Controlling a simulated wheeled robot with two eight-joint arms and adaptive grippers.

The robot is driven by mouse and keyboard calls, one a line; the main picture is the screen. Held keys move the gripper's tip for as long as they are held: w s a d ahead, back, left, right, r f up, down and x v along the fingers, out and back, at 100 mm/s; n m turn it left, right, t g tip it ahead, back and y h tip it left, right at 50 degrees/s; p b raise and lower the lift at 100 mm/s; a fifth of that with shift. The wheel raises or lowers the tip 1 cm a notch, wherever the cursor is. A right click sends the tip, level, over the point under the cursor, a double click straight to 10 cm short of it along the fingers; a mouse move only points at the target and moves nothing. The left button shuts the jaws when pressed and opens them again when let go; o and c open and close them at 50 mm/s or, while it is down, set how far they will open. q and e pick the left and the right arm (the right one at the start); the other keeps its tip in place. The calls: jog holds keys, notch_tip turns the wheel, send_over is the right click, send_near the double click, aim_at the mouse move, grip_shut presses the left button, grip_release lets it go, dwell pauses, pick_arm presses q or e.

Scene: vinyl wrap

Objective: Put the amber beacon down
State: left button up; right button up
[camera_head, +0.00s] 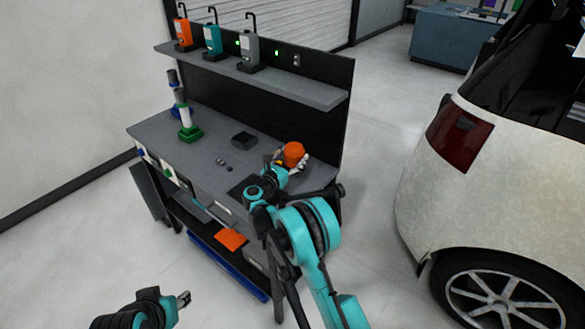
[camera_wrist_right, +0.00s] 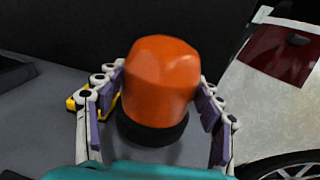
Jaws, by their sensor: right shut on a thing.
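The amber beacon (camera_head: 294,153) has an orange dome on a black base. It is upright over the right end of the grey workbench (camera_head: 230,160). The right wrist view shows the beacon (camera_wrist_right: 160,85) close up between the two fingers of my right gripper (camera_wrist_right: 158,105), which is shut on it. I cannot tell whether the black base touches the bench top. My left gripper (camera_head: 184,299) is at the lower left, away from the bench and small in view; its opening is unclear.
A yellow item (camera_wrist_right: 76,102) lies just left of the beacon. A black tray (camera_head: 244,139), a green-based stand (camera_head: 190,132) and small dark parts (camera_head: 223,162) are on the bench. A shelf (camera_head: 310,91) holds three bottles above. A white car (camera_head: 480,150) stands at right.

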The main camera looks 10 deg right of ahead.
jog(key=shift+w+a+f+b, duration=0.1)
jog(key=shift+f+b, duration=0.7)
jog(key=shift+f, duration=1.3)
jog(key=shift+r, duration=0.1)
jog(key=shift+f, duration=0.2)
jog(key=o, duration=1.6)
jog(key=shift+c, duration=0.2)
